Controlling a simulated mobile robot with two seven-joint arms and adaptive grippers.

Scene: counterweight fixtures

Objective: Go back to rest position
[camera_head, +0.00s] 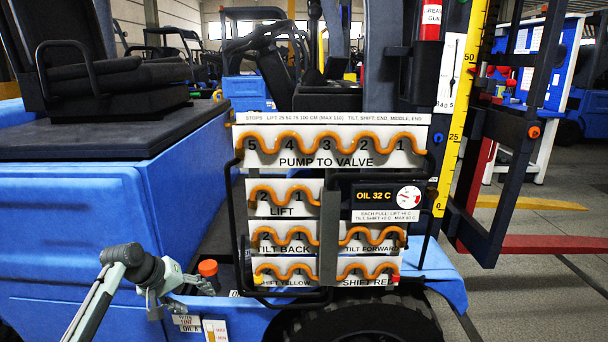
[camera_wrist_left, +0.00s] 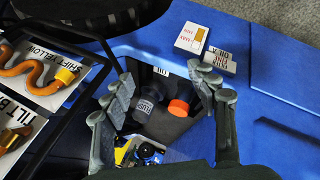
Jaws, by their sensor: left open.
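My left gripper (camera_head: 190,283) is at the lower left of the head view, by the front edge of the blue truck body. It is open. In the wrist view the two grey fingers of the left gripper (camera_wrist_left: 165,100) stand apart over a recess in the blue body. Between and below them are an orange cap (camera_wrist_left: 180,107) and a dark labelled cylinder (camera_wrist_left: 147,103). Nothing is seen held. The orange cap also shows just right of the gripper in the head view (camera_head: 208,268). My right gripper is not in view.
The white hose board (camera_head: 330,162) with orange hoses stands right of the gripper in a black tube frame. A black tyre (camera_head: 365,322) is below it. The mast with a yellow scale (camera_head: 460,110) rises at right. Grey floor is open at far right.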

